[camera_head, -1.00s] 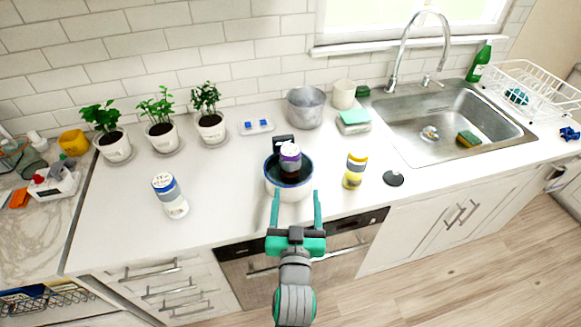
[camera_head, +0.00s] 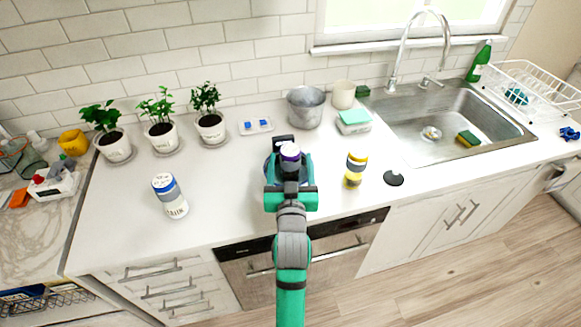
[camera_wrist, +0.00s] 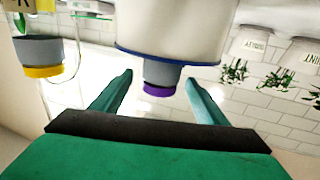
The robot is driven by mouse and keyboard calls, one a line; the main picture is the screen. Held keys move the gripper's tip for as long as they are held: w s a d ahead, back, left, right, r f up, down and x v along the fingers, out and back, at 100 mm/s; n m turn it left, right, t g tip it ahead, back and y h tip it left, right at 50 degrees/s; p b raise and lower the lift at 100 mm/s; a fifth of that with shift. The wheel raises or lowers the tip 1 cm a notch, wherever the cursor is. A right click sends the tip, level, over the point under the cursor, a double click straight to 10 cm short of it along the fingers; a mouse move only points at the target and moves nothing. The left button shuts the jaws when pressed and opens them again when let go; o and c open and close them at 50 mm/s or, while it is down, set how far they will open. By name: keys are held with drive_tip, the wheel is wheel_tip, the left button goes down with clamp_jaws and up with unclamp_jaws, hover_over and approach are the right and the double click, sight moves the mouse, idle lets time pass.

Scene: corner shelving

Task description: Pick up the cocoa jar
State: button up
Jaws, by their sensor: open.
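I see no finger clearly touching the jar.
A yellow-lidded jar (camera_head: 355,170) stands right of the pot, near a black disc (camera_head: 393,178). A blue-lidded jar (camera_head: 170,196) stands at left. Potted plants (camera_head: 160,135), a metal pot (camera_head: 305,108) and a sink (camera_head: 440,130) lie behind.

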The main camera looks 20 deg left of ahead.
drive_tip(key=shift+x, duration=1.5)
drive_tip(key=shift+f, duration=0.1)
drive_tip(key=c, duration=1.3)
drive_tip(key=shift+c, duration=0.8)
